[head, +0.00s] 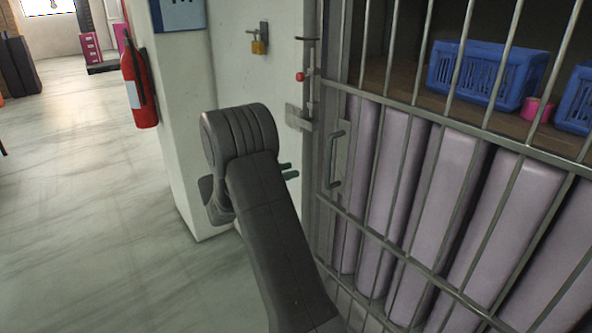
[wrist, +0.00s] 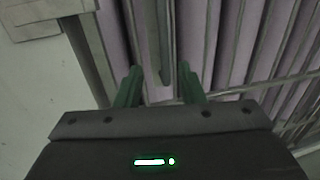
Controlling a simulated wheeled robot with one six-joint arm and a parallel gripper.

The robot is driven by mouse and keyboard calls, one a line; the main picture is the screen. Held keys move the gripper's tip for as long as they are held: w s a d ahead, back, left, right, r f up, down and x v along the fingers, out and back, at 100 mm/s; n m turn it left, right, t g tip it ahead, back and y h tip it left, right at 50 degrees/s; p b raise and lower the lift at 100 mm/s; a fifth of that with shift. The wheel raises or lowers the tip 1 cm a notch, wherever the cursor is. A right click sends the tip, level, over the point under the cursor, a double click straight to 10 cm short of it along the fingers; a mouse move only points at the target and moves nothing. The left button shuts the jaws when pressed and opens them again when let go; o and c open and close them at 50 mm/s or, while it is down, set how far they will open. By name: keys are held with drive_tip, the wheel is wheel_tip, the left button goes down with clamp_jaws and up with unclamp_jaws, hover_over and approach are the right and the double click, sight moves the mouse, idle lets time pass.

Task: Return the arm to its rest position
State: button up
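My arm (head: 265,215) reaches up and forward in the head view, in front of a barred cage door. The door's vertical handle (wrist: 165,75) lies beyond and between the fingers, apparently not touched. The same handle (head: 336,160) shows right of the arm in the head view.
The barred door (head: 409,130) closes off mauve upright pads (head: 390,190) and a shelf with blue baskets (head: 485,75). A padlock (head: 260,40) hangs on the white wall. A fire extinguisher (head: 138,80) is at the left.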

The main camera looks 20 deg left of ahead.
sight(329, 164)
idle(0.3)
drive_tip(key=p+x, duration=0.1)
drive_tip(key=x, duration=1.3)
drive_tip(key=shift+d, duration=0.1)
drive_tip(key=shift+s+f, duration=0.1)
drive_tip(key=shift+s, duration=0.05)
drive_tip(key=shift+s+d, duration=0.35)
drive_tip(key=shift+d, duration=0.05)
drive_tip(key=shift+w+a, duration=0.1)
